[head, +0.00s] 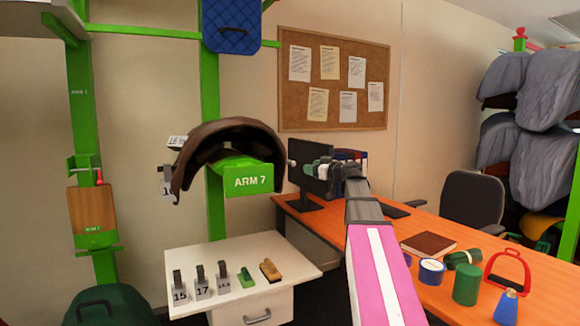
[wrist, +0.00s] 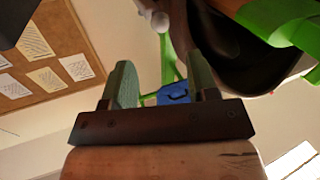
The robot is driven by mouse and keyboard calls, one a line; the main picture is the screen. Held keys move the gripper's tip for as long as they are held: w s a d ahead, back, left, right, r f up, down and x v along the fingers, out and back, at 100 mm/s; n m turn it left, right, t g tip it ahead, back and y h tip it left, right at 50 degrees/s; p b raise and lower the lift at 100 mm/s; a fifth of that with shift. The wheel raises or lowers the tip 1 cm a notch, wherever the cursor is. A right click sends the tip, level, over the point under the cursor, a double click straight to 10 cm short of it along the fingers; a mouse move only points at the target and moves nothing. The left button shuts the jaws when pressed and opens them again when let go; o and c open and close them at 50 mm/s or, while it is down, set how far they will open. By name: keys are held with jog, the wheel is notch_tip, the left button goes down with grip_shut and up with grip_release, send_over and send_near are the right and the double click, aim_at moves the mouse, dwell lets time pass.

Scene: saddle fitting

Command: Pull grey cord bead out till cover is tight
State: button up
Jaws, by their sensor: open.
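A dark brown saddle shape (head: 228,140) sits on the green ARM 7 bracket (head: 254,179); I cannot tell cover from saddle. In the wrist view its dark underside (wrist: 235,62) fills the upper right. A small pale grey bead (head: 291,163) shows just right of the saddle. In the wrist view a pale grey rounded piece, likely this bead (wrist: 160,20), lies beyond the fingertips at the top. My gripper (head: 312,170) is open and empty, right of the saddle and apart from the bead. Its two green fingers (wrist: 161,78) stand wide apart.
A white drawer cabinet (head: 300,262) below the saddle holds numbered tags and brushes. A corkboard (head: 335,110) hangs behind. Grey-covered saddles (head: 540,90) fill the right rack.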

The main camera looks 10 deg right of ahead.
aim_at(293, 164)
jog(key=x, duration=1)
jog(key=shift+w+a, duration=0.15)
jog(key=shift+w, duration=0.1)
